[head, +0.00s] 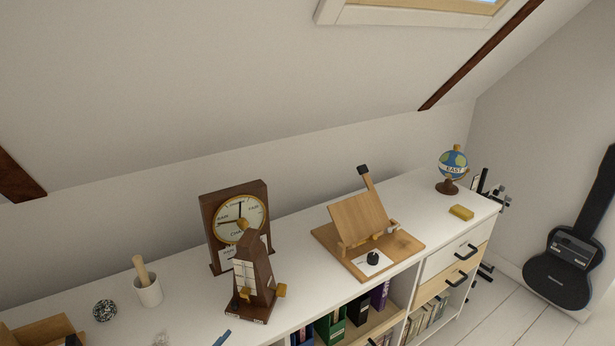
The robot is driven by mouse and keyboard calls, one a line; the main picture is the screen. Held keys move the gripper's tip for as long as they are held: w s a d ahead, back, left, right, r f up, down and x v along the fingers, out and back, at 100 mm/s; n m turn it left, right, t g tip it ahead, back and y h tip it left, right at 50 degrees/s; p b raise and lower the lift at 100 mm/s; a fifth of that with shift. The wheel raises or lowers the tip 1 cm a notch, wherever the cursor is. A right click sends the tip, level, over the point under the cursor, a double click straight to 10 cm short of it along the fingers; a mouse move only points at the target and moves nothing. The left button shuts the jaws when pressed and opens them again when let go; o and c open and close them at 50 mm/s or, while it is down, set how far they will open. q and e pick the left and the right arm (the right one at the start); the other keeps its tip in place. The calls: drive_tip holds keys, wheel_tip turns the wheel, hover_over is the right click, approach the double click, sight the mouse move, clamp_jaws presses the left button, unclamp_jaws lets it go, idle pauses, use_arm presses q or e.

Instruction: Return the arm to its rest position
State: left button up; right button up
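Neither of my grippers shows in the head view, and no arm of mine can be made out. Whether they are open or shut, and whether they hold anything, is hidden. The white cabinet top (300,294) runs from the lower left to the right under a sloped wall.
On the top stand a white cup with pestle (149,291), a dark speckled ball (104,310), a wooden clock (209,218), a metronome (262,275), a wooden book stand (359,221), a yellow block (461,212) and a globe (453,164). A guitar case (560,283) leans right.

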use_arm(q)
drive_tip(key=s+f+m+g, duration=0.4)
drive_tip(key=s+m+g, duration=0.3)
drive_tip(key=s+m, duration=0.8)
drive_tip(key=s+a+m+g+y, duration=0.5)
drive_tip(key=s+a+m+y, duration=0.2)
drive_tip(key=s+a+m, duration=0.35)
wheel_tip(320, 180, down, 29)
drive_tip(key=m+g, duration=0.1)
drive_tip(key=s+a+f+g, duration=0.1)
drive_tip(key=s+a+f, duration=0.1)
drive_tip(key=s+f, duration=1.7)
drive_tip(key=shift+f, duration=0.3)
